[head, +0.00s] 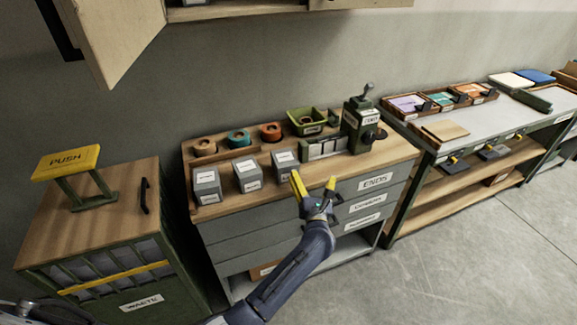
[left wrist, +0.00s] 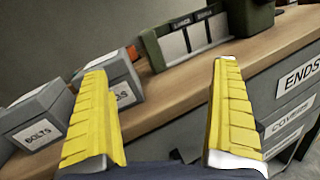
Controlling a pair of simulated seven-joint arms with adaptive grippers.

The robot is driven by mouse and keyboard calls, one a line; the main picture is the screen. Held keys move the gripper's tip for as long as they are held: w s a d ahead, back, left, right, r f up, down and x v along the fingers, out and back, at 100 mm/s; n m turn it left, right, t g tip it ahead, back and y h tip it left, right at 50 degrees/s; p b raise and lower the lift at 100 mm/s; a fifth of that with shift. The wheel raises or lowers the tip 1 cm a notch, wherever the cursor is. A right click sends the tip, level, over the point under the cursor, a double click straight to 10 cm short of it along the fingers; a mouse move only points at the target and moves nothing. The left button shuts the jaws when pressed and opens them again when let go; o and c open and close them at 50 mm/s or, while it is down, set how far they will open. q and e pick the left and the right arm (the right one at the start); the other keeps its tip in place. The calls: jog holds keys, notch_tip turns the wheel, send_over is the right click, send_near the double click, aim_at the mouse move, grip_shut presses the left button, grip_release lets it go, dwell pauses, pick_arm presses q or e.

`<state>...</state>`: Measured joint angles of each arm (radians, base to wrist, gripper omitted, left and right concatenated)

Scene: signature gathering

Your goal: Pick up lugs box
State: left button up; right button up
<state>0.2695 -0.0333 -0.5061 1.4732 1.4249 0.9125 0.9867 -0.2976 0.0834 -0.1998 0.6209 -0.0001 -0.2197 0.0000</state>
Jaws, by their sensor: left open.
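Several small grey lidded boxes with white labels stand in a row on the wooden top of the workbench. In the head view they are a left box (head: 207,186), a middle box (head: 247,177) and a right box (head: 283,163); their labels are too small to read there. In the left wrist view one box (left wrist: 37,127) reads BOLTS. The box beside it (left wrist: 115,72) has a label ending in S, the rest hidden by a finger; I cannot confirm it is the lugs box. My left gripper (head: 314,184) is open and empty, its yellow fingers at the bench's front edge near the right box.
Tape rolls (head: 238,137), a green tray (head: 312,121), a slotted holder (head: 323,148) and a green hand-lever machine (head: 361,120) stand behind and right of the boxes. Labelled drawers (head: 375,182) lie below. A cabinet with a yellow PUSH plate (head: 66,162) stands left.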

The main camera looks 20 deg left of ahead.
aim_at(289, 173)
pick_arm(q)
jog(key=a+n+g+y, duration=0.1)
jog(key=s+a+n+y, duration=0.1)
jog(key=a+n, duration=0.1)
jog(key=s+a+n+g+y, duration=0.1)
jog(key=a+n, duration=0.1)
jog(key=shift+a+r+g+y, duration=0.15)
jog(key=shift+r+g+y, duration=0.15)
jog(key=shift+y, duration=0.1)
jog(key=shift+a+n+g, duration=0.4)
jog(key=shift+a+n, duration=0.1)
jog(key=shift+a, duration=0.1)
jog(key=shift+x, duration=3.6)
jog(key=shift+s+a, duration=0.1)
jog(key=c, duration=1.4)
jog(key=shift+c, duration=0.2)
